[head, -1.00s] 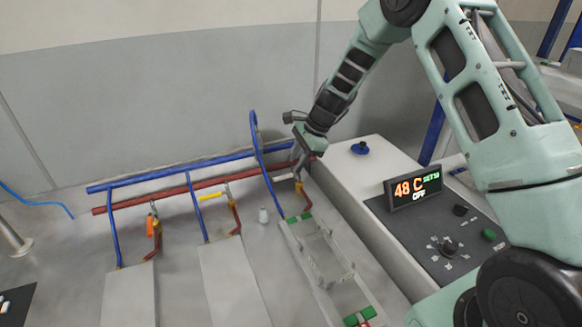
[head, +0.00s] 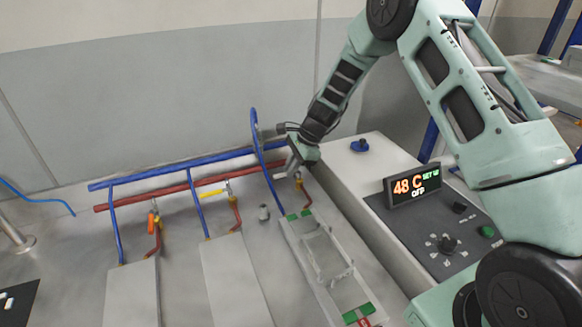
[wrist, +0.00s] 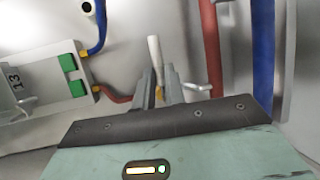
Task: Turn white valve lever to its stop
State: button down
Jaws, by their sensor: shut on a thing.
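The white valve lever (wrist: 154,52) stands up between my fingers in the wrist view, its free end reaching past the fingertips. A small white part of the lever (head: 279,176) shows beside the fingers in the head view. My gripper (wrist: 160,74) is shut on the lever. In the head view my gripper (head: 291,170) is at the right end of the pipes. The fingers hide part of the lever and most of the valve body, so the lever's exact angle and its stop cannot be told.
Blue (head: 180,166) and red (head: 175,192) pipes run along the wall. An orange lever (head: 151,224) and a yellow lever (head: 211,193) sit on branches to the left. A control console (head: 450,245) is close on the right.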

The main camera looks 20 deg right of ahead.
jog(key=n, duration=0.2)
jog(key=s+n+g, duration=0.1)
jog(key=n+g, duration=0.1)
jog(key=n, duration=0.1)
jog(key=shift+s+d+n+b, duration=0.2)
jog(key=shift+d+n+b, duration=0.1)
jog(key=shift+d+b, duration=0.05)
jog(key=n+g, duration=0.1)
jog(key=n, duration=0.2)
jog(key=s+d+n+g, duration=0.1)
jog(key=n, duration=0.1)
jog(key=shift+d+g+b, duration=0.1)
jog(key=shift+g+b, duration=0.2)
jog(key=n, duration=0.2)
jog(key=d+n+g+h, duration=0.1)
jog(key=shift+s+n, duration=0.1)
jog(key=shift+n, duration=0.3)
jog(key=shift+d+n+g+h+b, duration=0.15)
jog(key=shift+d+n+g+h, duration=0.15)
jog(key=shift+n, duration=0.5)
jog(key=shift+d+n+g+h+b, duration=0.15)
jog(key=shift+n+h, duration=0.25)
jog(key=shift+n, duration=0.4)
jog(key=c, duration=1.5)
grip_release()
jog(key=shift+o, duration=0.2)
